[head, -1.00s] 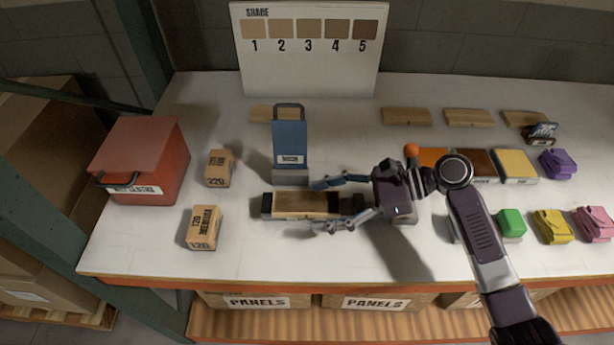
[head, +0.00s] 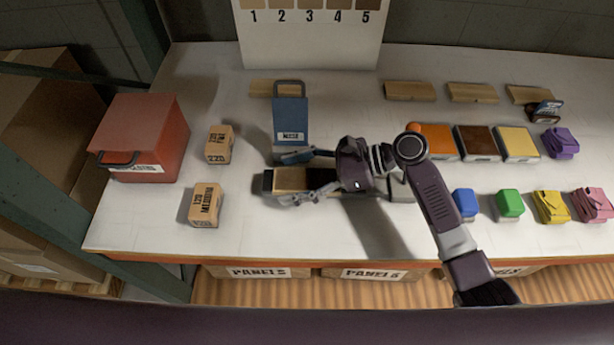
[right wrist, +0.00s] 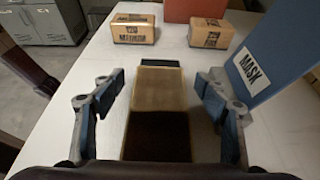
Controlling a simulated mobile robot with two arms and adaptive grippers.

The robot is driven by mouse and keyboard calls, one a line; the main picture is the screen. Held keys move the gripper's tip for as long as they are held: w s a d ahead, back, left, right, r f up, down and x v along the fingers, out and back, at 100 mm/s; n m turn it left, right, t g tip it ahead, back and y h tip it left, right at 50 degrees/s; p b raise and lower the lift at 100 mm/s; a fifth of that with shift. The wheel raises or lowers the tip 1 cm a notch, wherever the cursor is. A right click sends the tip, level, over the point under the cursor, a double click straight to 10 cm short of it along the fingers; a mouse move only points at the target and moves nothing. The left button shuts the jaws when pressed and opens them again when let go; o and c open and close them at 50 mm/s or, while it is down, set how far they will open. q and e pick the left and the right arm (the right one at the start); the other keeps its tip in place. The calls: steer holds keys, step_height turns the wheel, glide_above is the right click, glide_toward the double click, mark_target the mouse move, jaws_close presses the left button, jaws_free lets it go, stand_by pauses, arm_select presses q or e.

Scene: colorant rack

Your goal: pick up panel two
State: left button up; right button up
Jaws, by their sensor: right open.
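A flat wooden panel (head: 291,179) lies between dark end blocks in front of the blue MASK box. In the right wrist view the panel (right wrist: 160,88) has a light far part and a very dark near part; I cannot tell whether that is stain or shadow. My right gripper (head: 299,178) is open, its fingers on either side of the panel; it also shows in the right wrist view (right wrist: 160,100). Gaps show between fingers and panel. More panels lie at the back, including one (head: 410,91) and another (head: 473,93). No number is readable on any panel.
The blue MASK box (head: 290,122) stands close behind the upper finger. Two sanding blocks (head: 218,145) (head: 204,205) and a red bin (head: 142,130) are left. Colour trays (head: 477,143) and coloured blocks (head: 509,203) fill the right.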

steer(key=c, duration=1.2)
steer(key=shift+c, duration=0.4)
steer(key=shift+r, duration=0.1)
